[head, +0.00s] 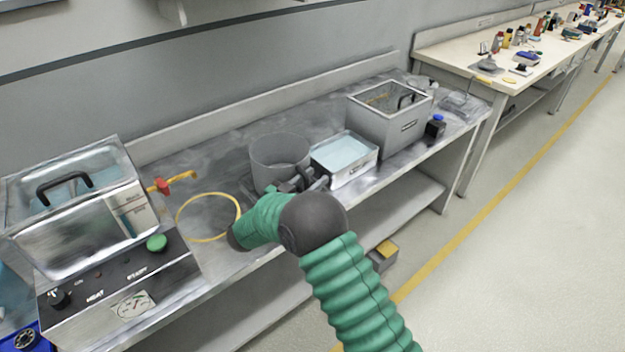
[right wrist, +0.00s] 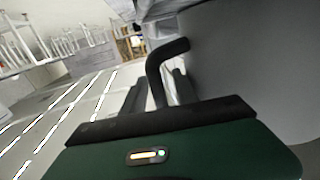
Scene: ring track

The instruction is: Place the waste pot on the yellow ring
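The waste pot (head: 280,155) is a grey, open-topped round pot on the metal bench, upright. The yellow ring (head: 181,222) lies flat on the bench to the left of the pot, with nothing inside it. My right gripper (head: 297,184) is at the front right side of the pot. In the right wrist view its two fingers (right wrist: 158,95) lie close on both sides of the pot's dark bent handle (right wrist: 155,72), and appear shut on it. The pot's grey wall (right wrist: 240,60) fills the right of that view. My left gripper is not in view.
A white tray of pale liquid (head: 352,172) stands close to the right of the pot. A metal tank (head: 385,128) and a small dark bottle (head: 435,128) are farther right. A heater bath with a control panel (head: 125,275) and a red-yellow valve (head: 165,185) stand left of the ring.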

